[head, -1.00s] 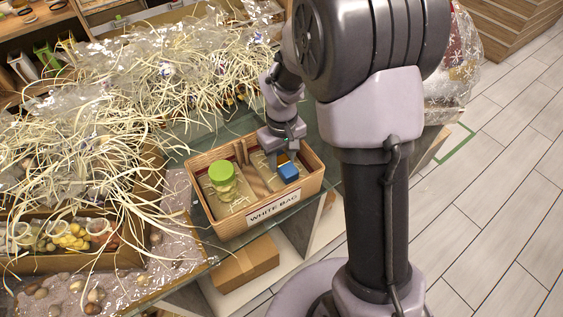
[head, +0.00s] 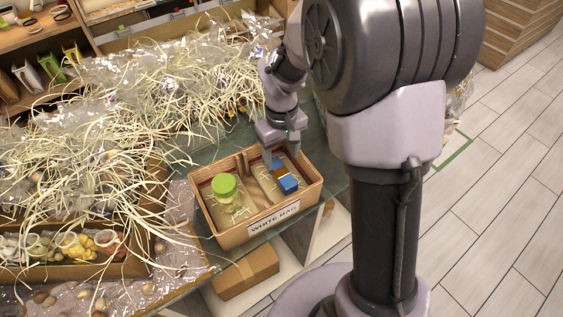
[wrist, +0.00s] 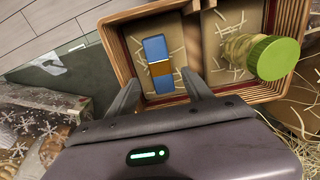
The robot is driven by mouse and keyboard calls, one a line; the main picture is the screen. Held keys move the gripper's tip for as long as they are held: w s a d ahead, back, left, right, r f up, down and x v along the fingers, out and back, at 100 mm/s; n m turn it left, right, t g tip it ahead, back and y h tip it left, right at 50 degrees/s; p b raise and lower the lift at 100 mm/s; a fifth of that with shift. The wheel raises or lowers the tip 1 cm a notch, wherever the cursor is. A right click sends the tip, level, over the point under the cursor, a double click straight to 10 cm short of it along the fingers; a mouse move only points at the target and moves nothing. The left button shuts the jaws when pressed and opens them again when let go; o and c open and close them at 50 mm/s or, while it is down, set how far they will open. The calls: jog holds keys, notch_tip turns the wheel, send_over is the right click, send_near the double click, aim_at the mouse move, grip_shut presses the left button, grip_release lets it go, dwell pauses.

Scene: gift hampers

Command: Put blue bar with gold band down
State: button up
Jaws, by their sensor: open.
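The blue bar with gold band (head: 284,176) lies in the right compartment of the wooden box (head: 236,236) labelled "WHITE BAG". In the wrist view the bar (wrist: 156,48) lies flat on the pale straw-strewn floor, its gold band across its middle. My gripper (head: 281,157) is over that compartment.
A green-lidded jar (head: 225,187) stands in the box's left compartment, behind a divider. Heaps of pale straw and clear wrap (head: 90,150) crowd the left. A cardboard box (head: 245,272) sits below the glass table.

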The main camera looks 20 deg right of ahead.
aim_at(281, 174)
jog(key=s+a+r+m+t+p, duration=0.15)
jog(key=s+r, duration=0.25)
jog(key=r, duration=0.4)
jog(key=s+a+r+m+t, duration=0.1)
jog(key=s+r+m, duration=0.1)
jog(key=s+r, duration=0.35)
jog(key=s+a+r+m+t+y, duration=0.1)
jog(key=s+r, duration=0.1)
jog(key=s, duration=0.3)
jog(key=s+a+r+m+t+y, duration=0.1)
jog(key=s+r+m+t, duration=0.1)
jog(key=s+r, duration=0.1)
jog(key=shift+s+r, duration=0.25)
jog(key=shift+s, duration=0.6)
jog(key=shift+m, duration=0.25)
